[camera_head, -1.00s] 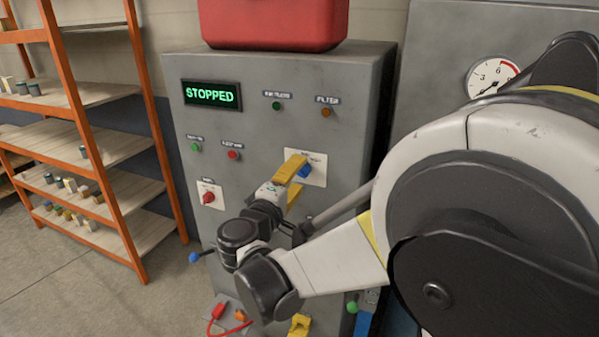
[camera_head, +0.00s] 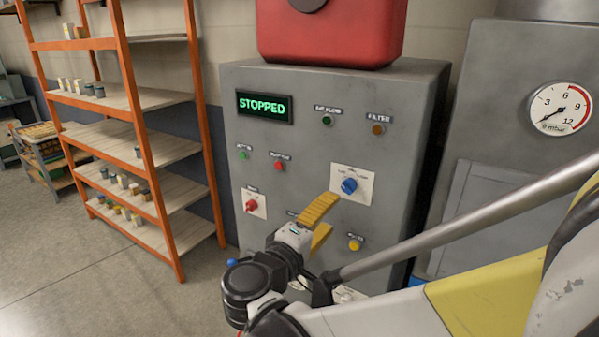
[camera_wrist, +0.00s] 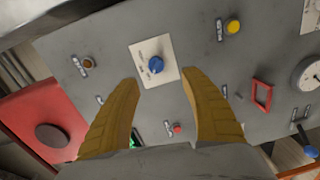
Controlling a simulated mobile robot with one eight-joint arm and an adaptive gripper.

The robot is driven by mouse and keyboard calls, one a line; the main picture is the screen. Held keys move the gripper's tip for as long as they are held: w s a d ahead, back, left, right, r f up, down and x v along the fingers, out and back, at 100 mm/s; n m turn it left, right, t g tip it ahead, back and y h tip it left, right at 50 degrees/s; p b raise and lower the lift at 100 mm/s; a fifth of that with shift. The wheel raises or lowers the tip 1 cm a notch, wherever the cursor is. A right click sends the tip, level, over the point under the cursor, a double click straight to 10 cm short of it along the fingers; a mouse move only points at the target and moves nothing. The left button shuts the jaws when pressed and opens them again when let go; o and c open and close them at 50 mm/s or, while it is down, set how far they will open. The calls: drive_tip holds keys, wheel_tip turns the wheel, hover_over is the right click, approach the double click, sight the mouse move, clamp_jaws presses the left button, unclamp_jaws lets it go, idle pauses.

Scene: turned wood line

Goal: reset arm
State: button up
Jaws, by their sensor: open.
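My gripper (camera_head: 321,222) is open and empty, with its yellow fingers spread in front of the grey control cabinet (camera_head: 290,165). In the wrist view the two fingers (camera_wrist: 160,105) stand apart with the blue knob (camera_wrist: 156,65) on its white plate seen beyond the gap. The blue knob (camera_head: 349,186) is clear of the fingers in the head view, up and to the right of them. My arm reaches in from the lower right.
The cabinet carries a display (camera_head: 264,106) reading STOPPED, a red knob (camera_head: 251,205), a yellow button (camera_head: 354,245) and small lamps. A red box (camera_head: 330,40) sits on top. A gauge (camera_head: 561,108) is at right. Orange shelving (camera_head: 135,130) stands left, with open floor before it.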

drive_tip(key=s+d+f+m+g+y+b, duration=0.1)
drive_tip(key=s+d+f+m+g+y, duration=0.1)
drive_tip(key=s+d+f+g, duration=0.3)
drive_tip(key=s+d+f+m+g+y+b, duration=0.1)
drive_tip(key=s+d+f+m+y, duration=0.2)
drive_tip(key=d, duration=0.5)
drive_tip(key=s+a+f+m+y, duration=0.1)
drive_tip(key=s+f+m+y, duration=0.1)
drive_tip(key=s, duration=0.3)
drive_tip(key=s+a+f+m+g+y+b, duration=0.1)
drive_tip(key=s+f+m+y, duration=0.1)
drive_tip(key=s, duration=0.4)
drive_tip(key=shift+a+f+m+y, duration=0.3)
drive_tip(key=shift+f+m+y, duration=0.15)
drive_tip(key=shift+f, duration=0.25)
drive_tip(key=shift+s, duration=0.1)
